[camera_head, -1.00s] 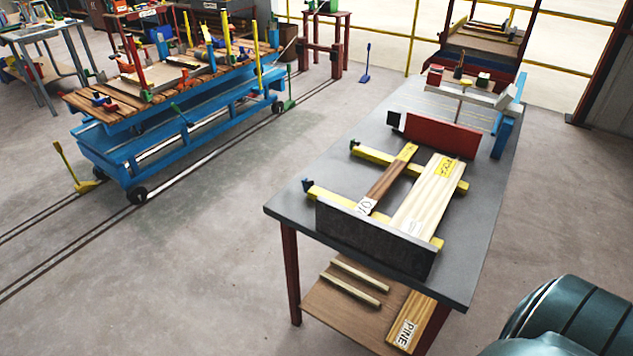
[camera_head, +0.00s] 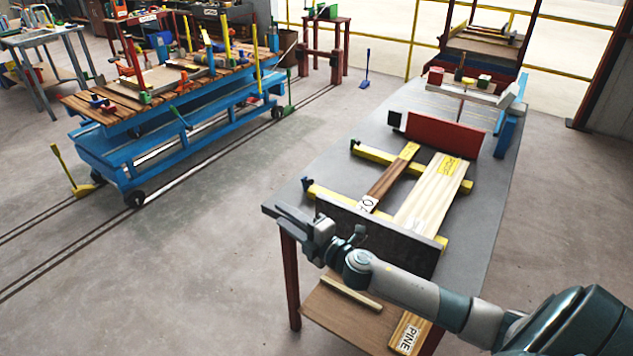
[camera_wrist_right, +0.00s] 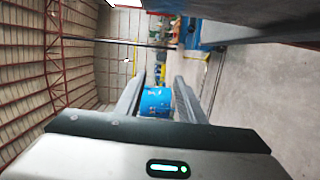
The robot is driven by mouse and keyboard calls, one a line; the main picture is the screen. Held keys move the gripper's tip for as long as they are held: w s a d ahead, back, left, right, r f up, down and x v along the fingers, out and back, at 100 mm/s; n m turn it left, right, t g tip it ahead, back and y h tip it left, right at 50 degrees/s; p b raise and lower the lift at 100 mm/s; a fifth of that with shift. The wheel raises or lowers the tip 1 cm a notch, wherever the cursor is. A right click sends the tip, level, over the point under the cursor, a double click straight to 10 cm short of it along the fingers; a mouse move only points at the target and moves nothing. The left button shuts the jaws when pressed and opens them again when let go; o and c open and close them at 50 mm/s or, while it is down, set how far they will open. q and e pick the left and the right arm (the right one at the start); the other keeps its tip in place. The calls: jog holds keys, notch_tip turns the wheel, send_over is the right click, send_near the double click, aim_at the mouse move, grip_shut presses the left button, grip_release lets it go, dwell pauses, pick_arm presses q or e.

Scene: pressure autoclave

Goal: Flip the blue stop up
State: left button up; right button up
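A blue paddle (camera_head: 365,81) with a thin upright handle stands on the floor further back. I cannot tell which of these is the blue stop. My right gripper (camera_head: 287,213) is at the table's near left corner, close to the near blue piece and apart from it. In the wrist view its fingers (camera_wrist_right: 157,88) are spread, with only distant background between them. My left gripper is not in view.
A black upright plate (camera_head: 365,231) and a red one (camera_head: 443,134) stand on the table. Wooden boards (camera_head: 425,195) lie across the yellow bars. A blue trolley (camera_head: 150,160) stands at left on floor rails. Floor between trolley and table is clear.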

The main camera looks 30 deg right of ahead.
aim_at(312, 181)
notch_tip(312, 181, up, 9)
jog(key=w+a+n+g+y, duration=0.1)
jog(key=a+n+y, duration=0.1)
jog(key=n+y, duration=0.5)
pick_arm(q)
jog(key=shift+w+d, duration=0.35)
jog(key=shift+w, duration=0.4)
pick_arm(e)
jog(key=d+n+g+h, duration=0.7)
jog(key=d+n, duration=0.6)
jog(key=d, duration=1.1)
jog(key=shift+r+g+h, duration=0.3)
jog(key=shift+r+g, duration=0.1)
jog(key=shift+g, duration=0.2)
jog(key=shift+s, duration=0.1)
